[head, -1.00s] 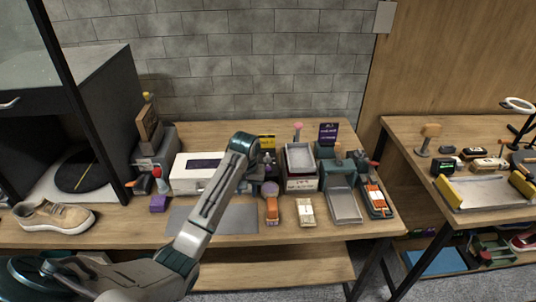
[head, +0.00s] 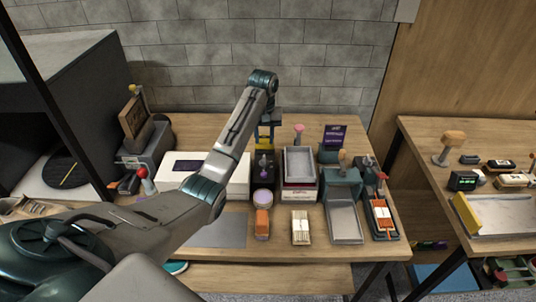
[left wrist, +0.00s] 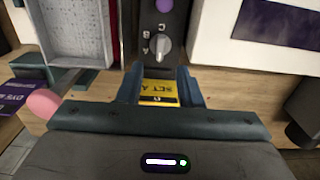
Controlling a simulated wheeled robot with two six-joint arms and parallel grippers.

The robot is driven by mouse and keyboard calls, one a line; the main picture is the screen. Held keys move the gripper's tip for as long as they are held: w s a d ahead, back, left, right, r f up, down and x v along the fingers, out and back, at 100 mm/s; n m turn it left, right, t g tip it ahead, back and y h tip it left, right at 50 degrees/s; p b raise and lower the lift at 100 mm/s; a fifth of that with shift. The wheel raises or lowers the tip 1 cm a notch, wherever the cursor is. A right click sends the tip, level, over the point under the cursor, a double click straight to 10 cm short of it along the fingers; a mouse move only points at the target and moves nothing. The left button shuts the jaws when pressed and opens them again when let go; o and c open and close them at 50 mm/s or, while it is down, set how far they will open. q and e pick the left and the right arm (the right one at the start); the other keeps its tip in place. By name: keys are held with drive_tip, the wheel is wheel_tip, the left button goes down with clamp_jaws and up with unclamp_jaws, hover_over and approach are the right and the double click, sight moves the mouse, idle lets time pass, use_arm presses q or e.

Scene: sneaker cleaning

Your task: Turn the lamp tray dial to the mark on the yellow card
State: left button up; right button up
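A narrow dark unit (head: 263,165) stands on the bench beside the white box. In the left wrist view its dark top (left wrist: 178,18) carries a pale dial knob (left wrist: 162,47), with a purple button (left wrist: 164,5) beyond it. Small marks beside the dial are too small to read surely. In the head view my left gripper (head: 267,120) is above the unit's back end.
A white box (head: 180,166) is left of the unit and a grey tray (head: 299,163) right of it. A flat grey mat (head: 222,230) is bare.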

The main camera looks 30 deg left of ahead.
sight(264, 160)
use_arm(q)
drive_tip(key=f, duration=0.1)
drive_tip(key=s+f+p, duration=0.1)
drive_tip(key=shift+f, duration=0.3)
drive_tip(key=f, duration=0.4)
drive_tip(key=w+f+p, duration=0.1)
drive_tip(key=f, duration=0.1)
drive_tip(key=shift+s+f, duration=0.25)
drive_tip(key=shift+f, duration=0.1)
drive_tip(key=shift+w, duration=0.1)
clamp_jaws()
